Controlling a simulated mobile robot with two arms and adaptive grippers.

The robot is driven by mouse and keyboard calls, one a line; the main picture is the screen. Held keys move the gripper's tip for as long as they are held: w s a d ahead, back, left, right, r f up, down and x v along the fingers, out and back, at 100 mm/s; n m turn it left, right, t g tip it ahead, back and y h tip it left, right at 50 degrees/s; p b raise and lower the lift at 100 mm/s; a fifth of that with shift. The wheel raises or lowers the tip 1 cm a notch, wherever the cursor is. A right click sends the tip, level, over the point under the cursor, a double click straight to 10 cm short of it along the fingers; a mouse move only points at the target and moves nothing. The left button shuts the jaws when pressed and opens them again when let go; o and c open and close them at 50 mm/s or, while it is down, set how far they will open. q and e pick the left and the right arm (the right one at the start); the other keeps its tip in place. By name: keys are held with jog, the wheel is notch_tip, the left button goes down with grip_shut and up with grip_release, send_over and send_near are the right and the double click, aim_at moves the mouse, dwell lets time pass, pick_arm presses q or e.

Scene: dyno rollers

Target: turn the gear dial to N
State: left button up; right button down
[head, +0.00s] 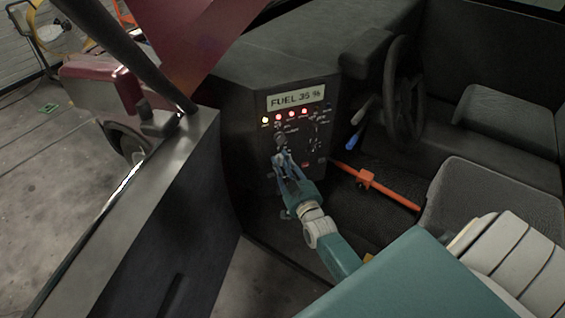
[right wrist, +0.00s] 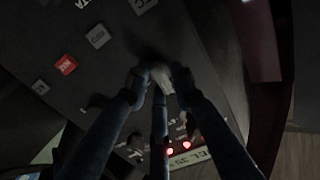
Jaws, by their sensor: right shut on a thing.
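The gear dial (head: 281,139) is a dark knob on the black control panel (head: 262,170), below a row of lit lamps. My right gripper (head: 281,157) reaches up to the panel and is shut on the dial. In the right wrist view the fingers (right wrist: 160,75) close around the pale, blurred knob (right wrist: 163,76). The fingers cover most of the dial, so its pointer and the letter it faces cannot be read. My left gripper is not in view.
A display (head: 296,98) reads "FUEL 35 %". A steering wheel (head: 403,90), a lever with a blue grip (head: 353,141) and an orange bar (head: 375,186) are to the right. The open car door (head: 130,225) stands close on the left.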

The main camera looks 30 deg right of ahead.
jog(key=shift+s+d+f+m+b, duration=0.15)
jog(key=shift+m+b, duration=0.2)
jog(key=shift+m, duration=1.8)
jog(key=shift+w+a+f+m+b, duration=0.15)
jog(key=shift+m+b, duration=0.25)
jog(key=shift+m, duration=1.8)
jog(key=shift+s+d+f+m+b, duration=0.2)
jog(key=shift+m+b, duration=0.15)
jog(key=shift+m, duration=1.8)
jog(key=c, duration=1.7)
grip_release()
jog(key=shift+f, duration=0.1)
jog(key=shift+o, duration=0.2)
jog(key=shift+w, duration=0.1)
jog(key=shift+r, duration=0.2)
